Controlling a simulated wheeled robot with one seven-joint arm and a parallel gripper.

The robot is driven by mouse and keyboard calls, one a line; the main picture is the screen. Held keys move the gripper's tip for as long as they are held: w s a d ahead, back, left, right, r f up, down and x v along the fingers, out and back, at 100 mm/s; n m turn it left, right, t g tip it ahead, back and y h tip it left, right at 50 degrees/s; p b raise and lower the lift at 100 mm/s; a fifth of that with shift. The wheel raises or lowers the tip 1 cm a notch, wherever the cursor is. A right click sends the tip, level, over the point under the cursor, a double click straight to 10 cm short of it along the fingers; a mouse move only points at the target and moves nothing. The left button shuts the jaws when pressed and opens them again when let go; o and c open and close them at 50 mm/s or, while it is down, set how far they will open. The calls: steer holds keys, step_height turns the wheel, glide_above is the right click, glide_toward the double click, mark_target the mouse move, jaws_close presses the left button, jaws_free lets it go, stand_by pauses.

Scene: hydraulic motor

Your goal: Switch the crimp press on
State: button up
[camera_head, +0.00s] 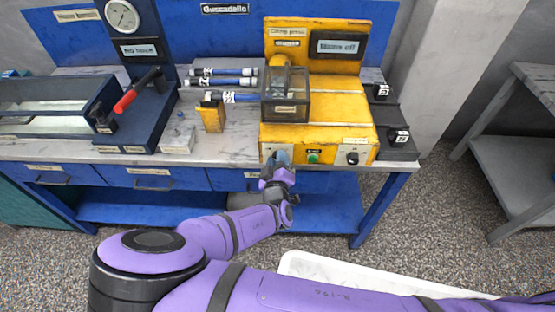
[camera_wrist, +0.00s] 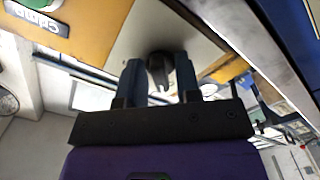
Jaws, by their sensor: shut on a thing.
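The yellow crimp press (camera_head: 318,137) stands on the right part of the workbench. Its dark display (camera_head: 337,46) shows a short text that seems to end in "off". The front panel has a green button (camera_head: 312,157) in the middle and a black knob (camera_head: 352,158) on the right. My gripper (camera_head: 280,160) is at the left end of this panel and hides the control there. In the wrist view, my gripper (camera_wrist: 158,74) has its two fingers on either side of a small black knob (camera_wrist: 159,66) on a pale plate, shut on it. The knob's exact setting is hard to tell.
A clear-walled box (camera_head: 286,100) sits on the press front. Several hoses (camera_head: 222,83) lie to its left, near a small yellow block (camera_head: 212,117). A blue press with a red-handled lever (camera_head: 138,90) stands further left. A white tray (camera_head: 310,268) is below, in front of the bench.

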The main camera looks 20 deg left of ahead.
steer(key=shift+m, duration=0.3)
steer(key=m, duration=0.4)
steer(key=shift+m, duration=0.3)
steer(key=m, duration=0.8)
steer(key=shift+m, duration=2.4)
steer(key=o, duration=0.6)
